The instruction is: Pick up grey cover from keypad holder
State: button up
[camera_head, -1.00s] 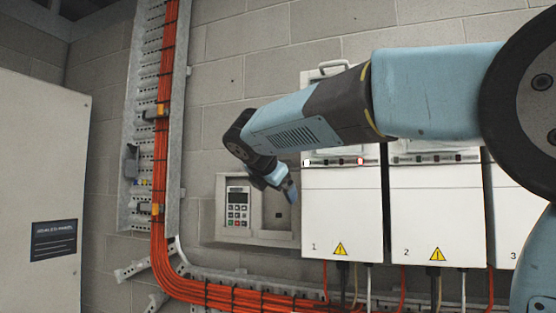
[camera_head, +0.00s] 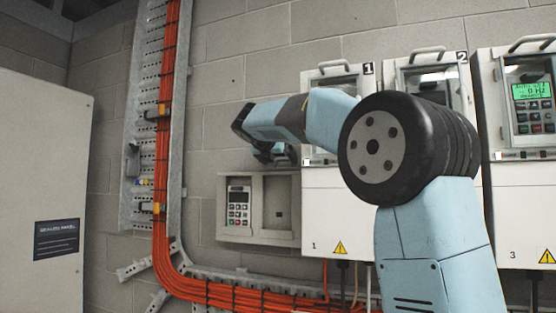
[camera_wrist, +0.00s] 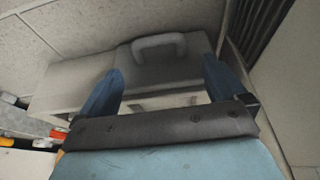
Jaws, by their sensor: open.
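The keypad holder (camera_head: 222,225) is a grey wall box left of drive 1 in the head view. It has a keypad (camera_head: 238,207) on its left and a recess on its right. My gripper (camera_head: 277,156) is just above the holder's right part. In the wrist view a grey piece with a raised loop handle, apparently the grey cover (camera_wrist: 150,72), lies between and beyond the two blue fingers of my gripper (camera_wrist: 163,68). The jaws are open and hold nothing. I cannot tell the gap to the handle. The cover is not clearly distinguishable in the head view.
White drive boxes (camera_head: 325,215) stand close on the right, partly behind my arm. Orange cables (camera_head: 160,200) run down a metal tray (camera_head: 137,110) on the left and along below the holder. A pale cabinet (camera_head: 40,180) stands at far left.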

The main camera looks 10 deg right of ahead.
aim_at(284, 160)
jog(key=shift+w+d, duration=0.65)
jog(key=shift+w, duration=0.3)
jog(key=shift+w+d, duration=0.65)
jog(key=shift+w, duration=0.3)
jog(key=shift+c, duration=0.5)
jog(key=c, duration=0.8)
jog(key=shift+r, duration=0.15)
jog(key=shift+w+r, duration=0.1)
jog(key=shift+r, duration=1)
